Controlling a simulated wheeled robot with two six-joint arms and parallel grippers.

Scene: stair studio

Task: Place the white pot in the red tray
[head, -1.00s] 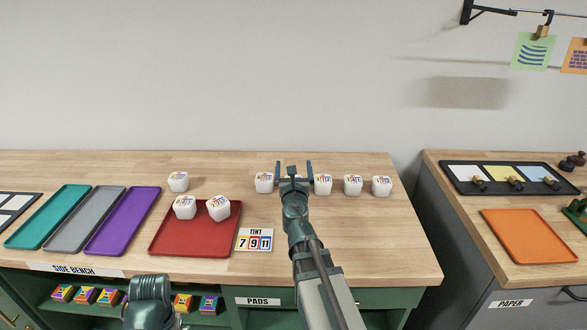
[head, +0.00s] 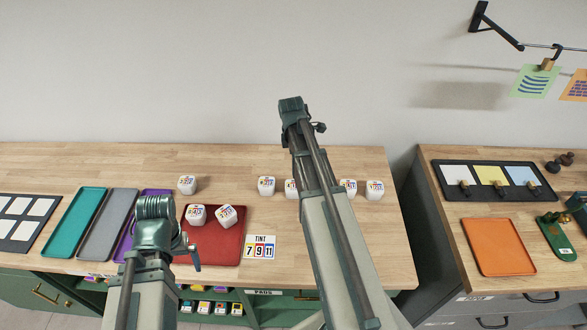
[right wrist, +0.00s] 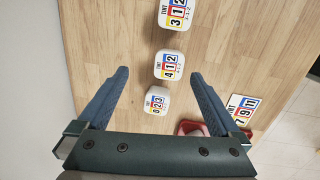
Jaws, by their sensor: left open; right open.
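Several similar white pots with coloured number labels are in view. Two pots (head: 196,215) (head: 226,215) stand in the red tray (head: 226,250). One pot (head: 187,185) stands on the bench behind it, and others (head: 266,186) (head: 375,190) form a row to the right, partly hidden by my right arm. My right gripper (right wrist: 158,75) is open and empty in the right wrist view, above the row. Pots labelled 023 (right wrist: 156,101), 412 (right wrist: 168,65) and 312 (right wrist: 176,14) show beyond and between its fingers. My left gripper (head: 188,250) is open over the tray's left side, seen partly.
A TINT card (head: 260,247) reading 7 9 11 lies right of the red tray. Teal (head: 75,222), grey (head: 107,225) and purple trays lie to the left. An orange tray (head: 497,246) is on the separate right bench. The wooden bench right of the card is clear.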

